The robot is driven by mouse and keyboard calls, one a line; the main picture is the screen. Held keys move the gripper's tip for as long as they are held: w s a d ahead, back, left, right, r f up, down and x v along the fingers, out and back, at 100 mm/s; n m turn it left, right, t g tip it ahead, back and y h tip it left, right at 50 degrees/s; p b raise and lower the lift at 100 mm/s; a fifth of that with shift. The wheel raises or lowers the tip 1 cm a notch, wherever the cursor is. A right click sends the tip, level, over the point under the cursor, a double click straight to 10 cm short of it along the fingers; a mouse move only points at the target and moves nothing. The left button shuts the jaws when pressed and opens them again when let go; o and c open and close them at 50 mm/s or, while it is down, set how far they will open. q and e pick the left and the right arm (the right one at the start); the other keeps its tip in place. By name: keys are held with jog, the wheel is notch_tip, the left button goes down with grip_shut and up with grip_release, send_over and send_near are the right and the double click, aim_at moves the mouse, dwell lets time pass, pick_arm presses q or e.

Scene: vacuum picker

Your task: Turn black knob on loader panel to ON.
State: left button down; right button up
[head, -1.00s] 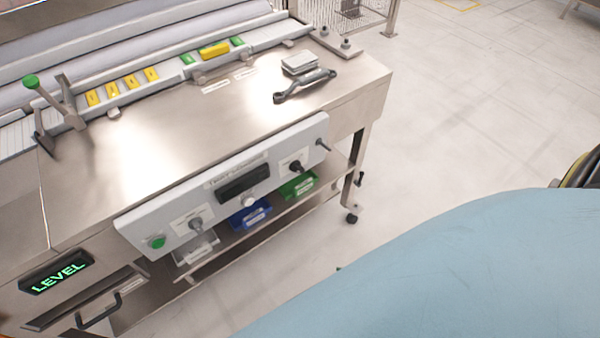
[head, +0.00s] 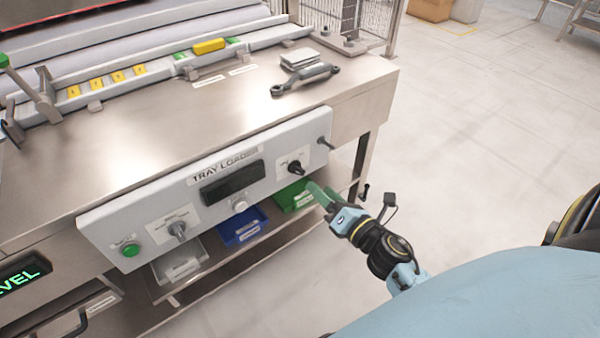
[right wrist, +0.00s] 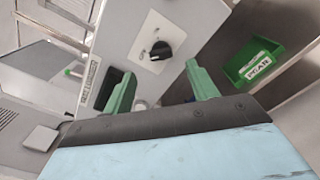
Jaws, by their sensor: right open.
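The loader panel (head: 152,208) is a light grey front plate marked TRAY LOADER. The black knob (head: 296,167) sits on a white label near its right end. The knob (right wrist: 161,50) also shows in the right wrist view, on its white label, beyond the fingertips and between them in the picture. My right gripper (head: 317,194) is in front of the panel, to the lower right of the knob and apart from it. In the right wrist view its two green fingers (right wrist: 158,86) are spread with nothing between them. My left gripper is not in view.
The panel also carries a dark display (head: 232,182), a grey knob (head: 177,229) and a green button (head: 131,250). A peg (head: 326,143) sticks out right of the black knob. Green (head: 293,198) and blue (head: 243,228) bins stand on the shelf below.

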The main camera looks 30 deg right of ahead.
aim_at(302, 171)
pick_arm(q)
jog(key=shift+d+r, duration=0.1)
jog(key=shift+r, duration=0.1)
pick_arm(e)
jog(key=w, duration=0.8)
jog(key=shift+w+a, duration=0.15)
jog(key=shift+a, duration=0.2)
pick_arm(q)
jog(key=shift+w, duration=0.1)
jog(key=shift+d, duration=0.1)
pick_arm(e)
jog(key=c, duration=1)
